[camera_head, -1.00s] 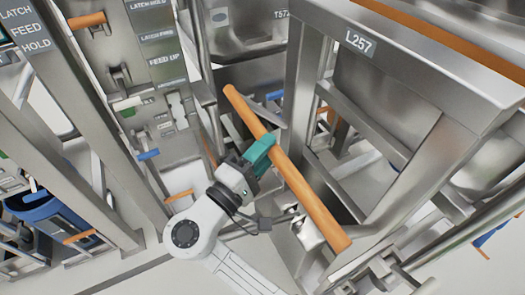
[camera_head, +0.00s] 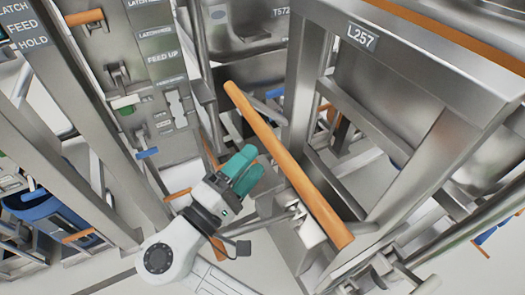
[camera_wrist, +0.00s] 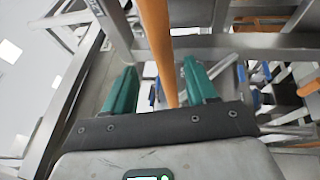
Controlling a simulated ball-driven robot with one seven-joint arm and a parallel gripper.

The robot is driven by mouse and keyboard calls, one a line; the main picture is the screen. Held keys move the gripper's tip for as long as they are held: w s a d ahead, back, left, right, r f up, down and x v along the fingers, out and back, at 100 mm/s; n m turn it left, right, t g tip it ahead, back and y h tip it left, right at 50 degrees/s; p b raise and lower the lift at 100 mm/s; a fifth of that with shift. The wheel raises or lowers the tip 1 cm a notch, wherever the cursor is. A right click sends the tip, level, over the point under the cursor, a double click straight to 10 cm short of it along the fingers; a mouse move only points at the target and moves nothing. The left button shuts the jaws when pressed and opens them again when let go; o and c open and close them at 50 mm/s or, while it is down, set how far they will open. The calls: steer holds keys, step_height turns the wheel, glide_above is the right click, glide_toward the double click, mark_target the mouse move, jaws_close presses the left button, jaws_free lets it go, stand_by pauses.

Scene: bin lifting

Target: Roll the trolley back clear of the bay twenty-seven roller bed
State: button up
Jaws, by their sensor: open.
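A long orange handle bar (camera_head: 290,165) runs diagonally along the near side of the steel trolley (camera_head: 430,165), which carries a label L257. My gripper (camera_head: 247,171), with teal fingers, is open just to the left of the bar and apart from it in the head view. In the wrist view the orange bar (camera_wrist: 158,45) stretches away ahead, between the lines of the two open teal fingers (camera_wrist: 160,88). Nothing is held. The bay number and the roller bed cannot be made out.
A steel panel (camera_head: 160,60) with latch and feed labels, a green part and an orange lever stands at the left. A steel bin labelled T572 (camera_head: 245,25) is at the back. A blue container (camera_head: 45,208) sits at the lower left. Pale floor shows at the bottom.

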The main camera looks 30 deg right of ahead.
steer(key=v, duration=0.5)
stand_by(0.5)
